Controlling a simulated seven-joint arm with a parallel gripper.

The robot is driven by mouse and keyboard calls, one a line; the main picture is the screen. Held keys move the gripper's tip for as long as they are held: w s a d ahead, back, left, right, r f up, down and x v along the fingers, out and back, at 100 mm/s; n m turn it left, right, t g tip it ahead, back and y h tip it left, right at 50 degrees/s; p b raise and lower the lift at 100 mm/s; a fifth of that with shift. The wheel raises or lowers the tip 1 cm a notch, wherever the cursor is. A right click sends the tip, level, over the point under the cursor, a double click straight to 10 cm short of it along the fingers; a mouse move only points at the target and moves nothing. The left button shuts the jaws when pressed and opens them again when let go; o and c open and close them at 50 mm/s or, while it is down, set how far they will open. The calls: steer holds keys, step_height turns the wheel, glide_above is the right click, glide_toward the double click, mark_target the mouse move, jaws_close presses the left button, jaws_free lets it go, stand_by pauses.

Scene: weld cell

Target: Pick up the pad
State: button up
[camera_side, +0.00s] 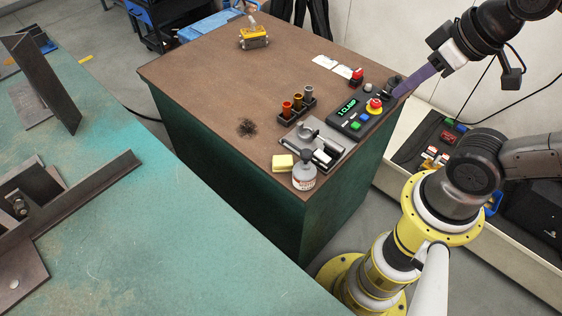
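Two things on the brown-topped bench (215,85) could be the pad, and I cannot tell which. One is a dark, fuzzy, wiry pad (247,128) lying flat near the middle of the bench top. The other is a small yellow block (282,162), like a sponge, near the front edge, beside a grey jar. My gripper (401,92) is at the upper right, over the right end of the control box and well apart from both. A purple bar-like part extends down-left from its wrist. Its fingers cannot be made out clearly.
A control box (362,114) with a red knob and a green display stands near the right edge. A rack of small cups (297,108), a grey tray (322,148) and a jar (304,171) stand nearby. A yellow tool (254,38) sits at the back. The bench's left part is clear.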

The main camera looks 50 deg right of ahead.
steer(key=o, duration=1.3)
